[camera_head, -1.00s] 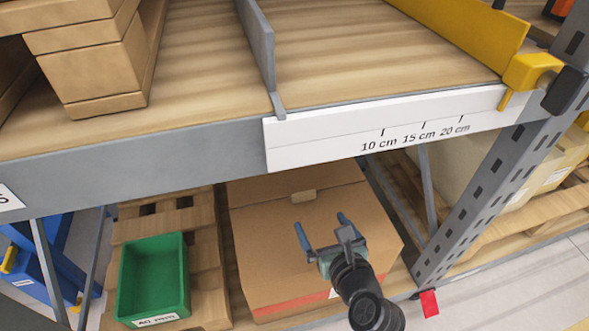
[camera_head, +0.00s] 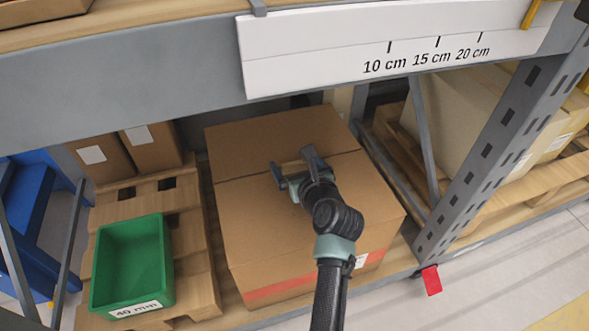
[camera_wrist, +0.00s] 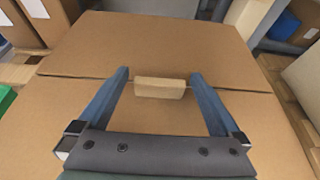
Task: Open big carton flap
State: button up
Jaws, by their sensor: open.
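The big carton (camera_head: 250,225) is a brown box on the lower level under the shelf beam, with a red stripe along its front bottom. Its top is closed, with a seam running across it between the far flap (camera_head: 270,138) and the near flap (camera_head: 240,200). A small tan tab (camera_wrist: 159,88) sits at the seam, centred in the wrist view. My gripper (camera_head: 292,168) is open over the carton top. In the wrist view its two blue fingers (camera_wrist: 160,86) stand on either side of the tab, apart from it. I cannot tell whether the fingertips touch the cardboard.
A grey shelf beam (camera_head: 150,80) with a white ruler plate (camera_head: 320,60) crosses above the carton. A green bin (camera_head: 130,262) stands on a pallet at left. A perforated grey upright (camera_head: 500,130) and a red tag (camera_head: 431,280) are at right.

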jog(key=shift+w, duration=0.25)
grip_shut()
dwell(0.4)
